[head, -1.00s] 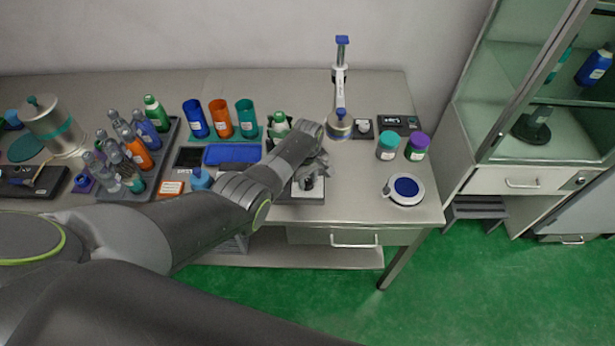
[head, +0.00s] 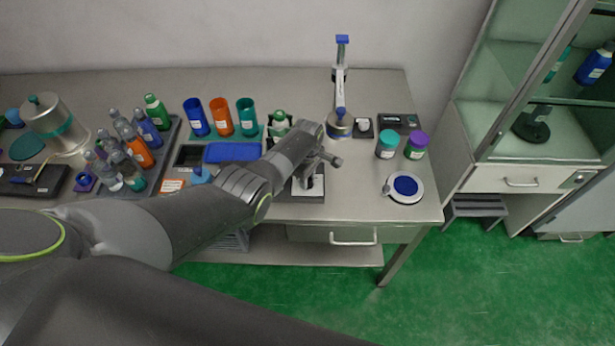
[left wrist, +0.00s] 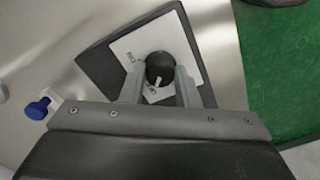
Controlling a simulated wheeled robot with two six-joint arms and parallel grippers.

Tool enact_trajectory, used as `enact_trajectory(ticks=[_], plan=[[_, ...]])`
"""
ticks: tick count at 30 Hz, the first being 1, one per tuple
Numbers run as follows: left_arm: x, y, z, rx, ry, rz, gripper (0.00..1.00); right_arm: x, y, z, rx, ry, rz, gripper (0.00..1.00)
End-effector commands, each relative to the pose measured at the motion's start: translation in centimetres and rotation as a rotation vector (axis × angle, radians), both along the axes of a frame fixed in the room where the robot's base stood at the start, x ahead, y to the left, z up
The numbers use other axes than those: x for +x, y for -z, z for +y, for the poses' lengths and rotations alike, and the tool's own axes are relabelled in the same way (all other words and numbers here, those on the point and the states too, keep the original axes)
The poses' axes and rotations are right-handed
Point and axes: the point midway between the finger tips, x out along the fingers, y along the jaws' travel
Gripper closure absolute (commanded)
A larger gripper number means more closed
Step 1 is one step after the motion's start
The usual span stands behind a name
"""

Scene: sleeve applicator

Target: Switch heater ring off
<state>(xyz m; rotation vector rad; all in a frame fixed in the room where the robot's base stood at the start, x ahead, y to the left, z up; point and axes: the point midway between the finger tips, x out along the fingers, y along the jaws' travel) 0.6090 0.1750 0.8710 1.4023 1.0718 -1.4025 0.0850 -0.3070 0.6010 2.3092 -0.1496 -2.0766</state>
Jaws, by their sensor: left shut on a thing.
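In the left wrist view a round black knob (left wrist: 160,68) stands on a white plate (left wrist: 126,43) set on a dark base (left wrist: 98,66). Small print lies beside the knob, too small to read. A white pointer mark on the knob faces the lower print. My left gripper (left wrist: 160,84) is shut on the knob, one finger on each side. In the head view my left gripper (head: 318,160) is over the dark base (head: 297,196) near the table's front edge; the knob is mostly hidden there. My right gripper is not in view.
A white-rimmed round device with a blue disc (head: 405,187) lies to the right. Two jars (head: 388,144) and an upright stand (head: 340,95) are behind it. Coloured cups (head: 221,117) and a bottle rack (head: 166,158) are to the left. Bare tabletop (head: 357,195) lies right of the base.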

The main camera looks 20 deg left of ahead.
Motion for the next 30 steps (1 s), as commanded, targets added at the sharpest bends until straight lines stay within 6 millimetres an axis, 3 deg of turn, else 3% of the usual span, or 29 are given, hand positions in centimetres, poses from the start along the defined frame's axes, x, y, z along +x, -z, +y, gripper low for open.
enact_trajectory(ticks=[6, 7, 11, 22, 30], plan=[[0.1, -0.1, 0.0, 0.0, -0.001, -0.003, 0.94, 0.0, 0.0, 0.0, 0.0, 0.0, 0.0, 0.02], [0.1, -0.1, 0.0, 0.0, -0.001, -0.003, 0.68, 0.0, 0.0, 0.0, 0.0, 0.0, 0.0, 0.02], [0.1, -0.1, 0.0, 0.0, -0.001, -0.002, 0.51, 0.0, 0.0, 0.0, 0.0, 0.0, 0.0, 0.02], [0.0, -0.3, 0.0, 0.0, 0.001, -0.001, 0.5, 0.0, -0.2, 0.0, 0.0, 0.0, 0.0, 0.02], [0.0, -3.5, 0.0, 0.0, 0.0, -0.004, 0.5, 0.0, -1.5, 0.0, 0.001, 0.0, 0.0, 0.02]])
